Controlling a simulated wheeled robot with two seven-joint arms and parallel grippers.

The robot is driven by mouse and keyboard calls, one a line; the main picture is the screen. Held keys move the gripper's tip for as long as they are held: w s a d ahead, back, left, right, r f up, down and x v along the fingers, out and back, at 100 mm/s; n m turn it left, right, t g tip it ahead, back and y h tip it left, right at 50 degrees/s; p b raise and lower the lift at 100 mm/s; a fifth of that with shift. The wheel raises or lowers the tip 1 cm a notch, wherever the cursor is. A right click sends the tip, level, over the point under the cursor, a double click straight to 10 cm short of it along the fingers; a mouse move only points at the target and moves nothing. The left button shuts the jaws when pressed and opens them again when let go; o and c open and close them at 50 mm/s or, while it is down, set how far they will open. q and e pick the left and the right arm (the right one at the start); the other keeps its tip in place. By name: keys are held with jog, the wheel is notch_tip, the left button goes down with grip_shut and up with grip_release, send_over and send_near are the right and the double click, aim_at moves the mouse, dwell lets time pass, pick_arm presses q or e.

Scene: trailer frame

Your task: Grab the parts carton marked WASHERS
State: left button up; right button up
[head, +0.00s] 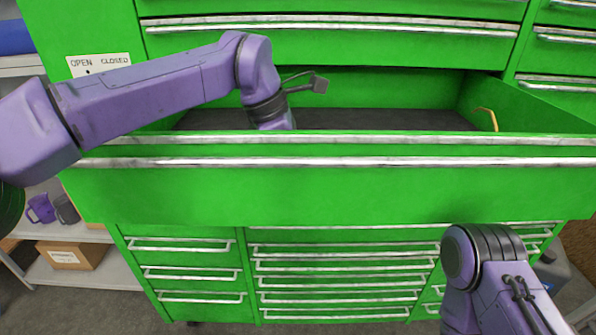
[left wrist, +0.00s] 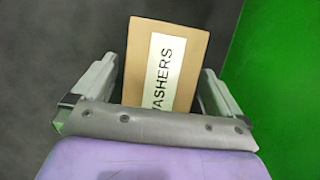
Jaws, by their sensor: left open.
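The carton marked WASHERS (left wrist: 188,85) is brown with a white label, in the middle of the left wrist view. It lies between the two fingers of my left gripper (left wrist: 159,72), which is open. The carton's lower part is hidden behind the gripper body. In the head view my left arm reaches down into the open green drawer (head: 300,190), whose front hides my left gripper and the carton. My right gripper is out of view; only my right arm shows, at lower right.
The drawer's green wall (left wrist: 280,70) stands right of the gripper; dark floor lies left of it. A thin tan curved thing (head: 487,117) is at the drawer's right end. A shelf at left holds a purple mug (head: 41,208), a dark mug and a cardboard box (head: 75,255).

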pick_arm(q)
jog(key=c, duration=1.2)
